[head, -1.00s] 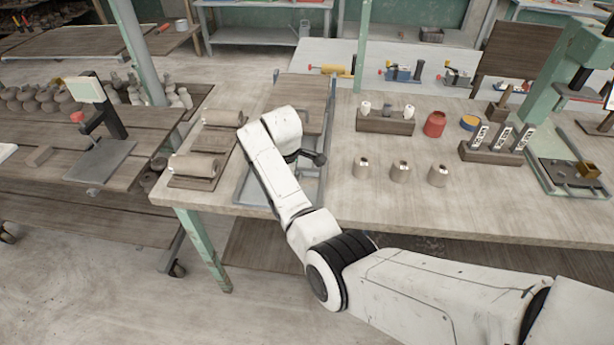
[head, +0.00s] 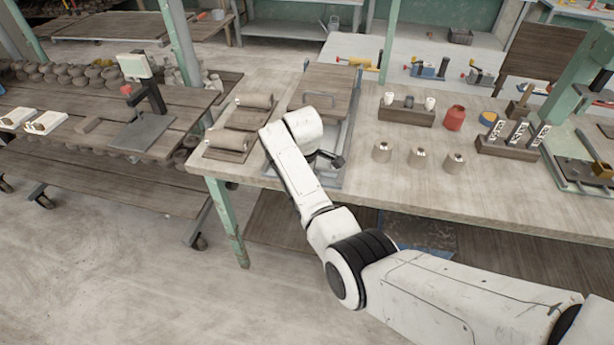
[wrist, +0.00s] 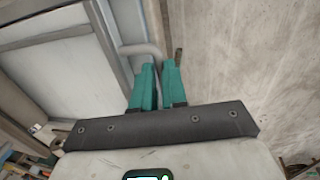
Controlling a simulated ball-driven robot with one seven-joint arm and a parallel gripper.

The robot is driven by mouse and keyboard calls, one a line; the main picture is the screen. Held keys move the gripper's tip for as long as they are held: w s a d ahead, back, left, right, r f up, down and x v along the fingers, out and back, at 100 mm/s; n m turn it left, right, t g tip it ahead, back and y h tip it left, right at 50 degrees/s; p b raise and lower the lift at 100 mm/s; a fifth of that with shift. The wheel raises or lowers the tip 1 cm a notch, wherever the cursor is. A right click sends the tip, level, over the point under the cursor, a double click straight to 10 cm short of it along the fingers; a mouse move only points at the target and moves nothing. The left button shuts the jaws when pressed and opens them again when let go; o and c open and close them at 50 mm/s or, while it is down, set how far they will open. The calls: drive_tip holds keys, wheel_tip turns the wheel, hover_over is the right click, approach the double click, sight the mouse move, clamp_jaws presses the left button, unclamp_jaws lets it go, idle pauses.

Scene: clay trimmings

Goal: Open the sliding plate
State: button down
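A brown wooden plate (head: 341,82) with a thin metal handle (head: 318,97) lies at the back of a grey metal frame (head: 338,178) on the workbench. I take it as the sliding plate. My arm covers part of the frame, and my gripper's fingertips are hidden in the head view. In the wrist view my gripper (wrist: 158,66) has two teal fingers close together. A bent grey bar (wrist: 142,48) runs beside the frame edge and down at the narrow gap between them. I cannot tell whether they grip it or which part it belongs to.
Clay rolls (head: 231,140) on boards lie left of the frame. Grey cylinders (head: 420,157), a red jar (head: 454,118) and a wooden block of small pots (head: 405,115) stand to its right. The bench front (head: 450,205) is clear.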

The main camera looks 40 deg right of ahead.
drive_tip(key=c, duration=1.2)
unclamp_jaws()
drive_tip(key=shift+o, duration=0.2)
wheel_tip(320, 180, up, 11)
drive_tip(key=s+a, duration=0.1)
drive_tip(key=shift+a+f+b, duration=0.2)
drive_tip(key=shift+a+b, duration=0.05)
drive_tip(key=shift+b, duration=0.05)
drive_tip(key=shift+s, duration=0.1)
drive_tip(key=shift+c, duration=0.5)
